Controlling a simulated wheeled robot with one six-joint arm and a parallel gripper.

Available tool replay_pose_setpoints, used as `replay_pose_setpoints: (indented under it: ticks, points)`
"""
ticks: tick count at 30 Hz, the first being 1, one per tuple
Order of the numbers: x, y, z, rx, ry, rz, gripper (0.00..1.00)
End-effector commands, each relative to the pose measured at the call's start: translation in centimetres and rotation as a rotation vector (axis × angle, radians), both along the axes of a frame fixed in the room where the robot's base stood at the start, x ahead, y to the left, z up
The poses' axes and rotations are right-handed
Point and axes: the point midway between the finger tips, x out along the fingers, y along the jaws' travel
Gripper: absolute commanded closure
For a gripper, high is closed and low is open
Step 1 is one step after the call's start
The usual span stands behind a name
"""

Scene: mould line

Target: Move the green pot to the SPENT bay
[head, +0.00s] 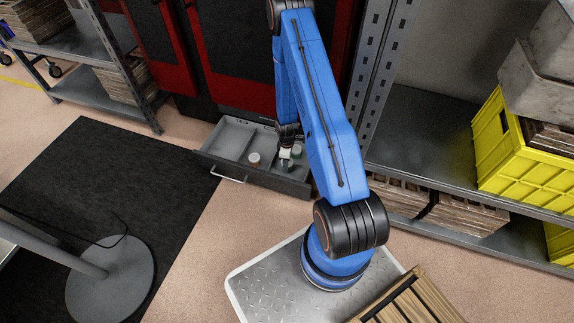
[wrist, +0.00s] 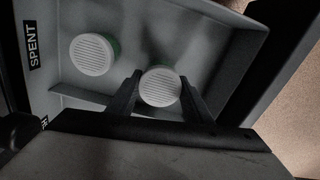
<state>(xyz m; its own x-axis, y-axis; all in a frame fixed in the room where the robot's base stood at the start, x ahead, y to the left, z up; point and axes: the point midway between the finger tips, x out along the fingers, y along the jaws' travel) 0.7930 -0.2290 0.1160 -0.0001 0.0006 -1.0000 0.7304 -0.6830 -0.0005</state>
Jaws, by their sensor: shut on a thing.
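The open grey drawer (head: 225,150) has a bay labelled SPENT (wrist: 33,45) in the wrist view. My gripper (head: 287,157) is down inside the drawer, at its right part in the head view. In the wrist view its two fingers (wrist: 160,95) are shut on a pot (wrist: 160,88) with a white ribbed lid and a little green at its edge. Another white-lidded pot with a green side (wrist: 92,54) stands beside the SPENT label, apart from the fingers. In the head view a green side (head: 297,152) shows next to the fingers. The held pot's base is hidden.
A pot with a white top and reddish-brown side (head: 254,159) stands in the drawer, left of my gripper. A low divider (wrist: 85,95) runs inside the drawer. A second label is mostly hidden. Metal shelving (head: 420,130) with a yellow crate (head: 500,140) stands right.

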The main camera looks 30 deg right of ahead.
Motion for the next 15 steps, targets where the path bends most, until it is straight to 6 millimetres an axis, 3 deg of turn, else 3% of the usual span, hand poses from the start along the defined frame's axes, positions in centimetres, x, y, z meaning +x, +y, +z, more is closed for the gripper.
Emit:
replay_pose_setpoints:
  ticks: [4,15]
  points:
    - [-0.1,0.0,-1.6,0.000,0.000,0.001,0.80]
    - [0.0,0.0,-1.9,0.000,0.000,0.001,0.80]
